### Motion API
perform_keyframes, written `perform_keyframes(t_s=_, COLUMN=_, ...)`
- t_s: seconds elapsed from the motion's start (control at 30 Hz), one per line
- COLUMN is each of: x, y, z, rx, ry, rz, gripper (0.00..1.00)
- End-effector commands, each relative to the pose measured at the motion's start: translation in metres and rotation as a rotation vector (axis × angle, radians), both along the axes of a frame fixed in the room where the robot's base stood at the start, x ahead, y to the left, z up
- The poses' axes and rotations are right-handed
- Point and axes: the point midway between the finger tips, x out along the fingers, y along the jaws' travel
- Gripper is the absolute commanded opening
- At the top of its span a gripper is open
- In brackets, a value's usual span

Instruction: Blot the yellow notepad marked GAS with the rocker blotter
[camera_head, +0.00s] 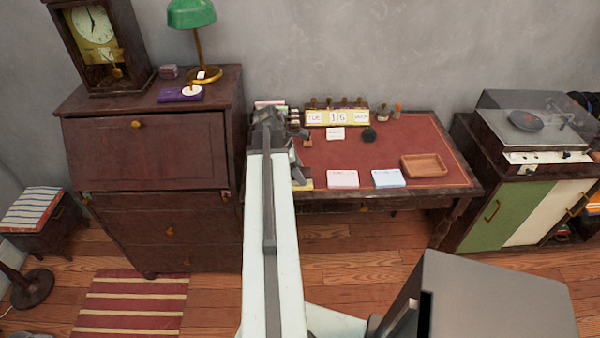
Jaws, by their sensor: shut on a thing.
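The yellow notepad (306,185) lies at the front left of the red desk top, largely hidden behind my arm. Only its right part shows, and I cannot read a GAS mark on it. My gripper (297,170) is at the left of the desk, just above or at the notepad; contact cannot be told. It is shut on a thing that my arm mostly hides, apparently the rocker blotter. A pink notepad (342,179) and a blue notepad (388,178) lie to the right in the same row.
A wooden tray (410,172) sits at the desk's right. A calendar block (337,118), a white card (335,133), a round black object (369,134) and a small brown-knobbed object (307,139) stand behind. A bureau (150,155) flanks the desk on the left, a record-player cabinet (505,200) on the right.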

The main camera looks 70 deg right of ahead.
Motion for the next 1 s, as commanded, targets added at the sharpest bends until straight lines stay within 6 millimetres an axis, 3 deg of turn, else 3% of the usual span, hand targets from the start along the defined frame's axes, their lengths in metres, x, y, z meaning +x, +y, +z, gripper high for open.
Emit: perform_keyframes(t_s=1.0, x=0.0071, y=0.0036, z=0.0032, rx=-0.089, ry=0.189, rz=0.000, gripper=0.17)
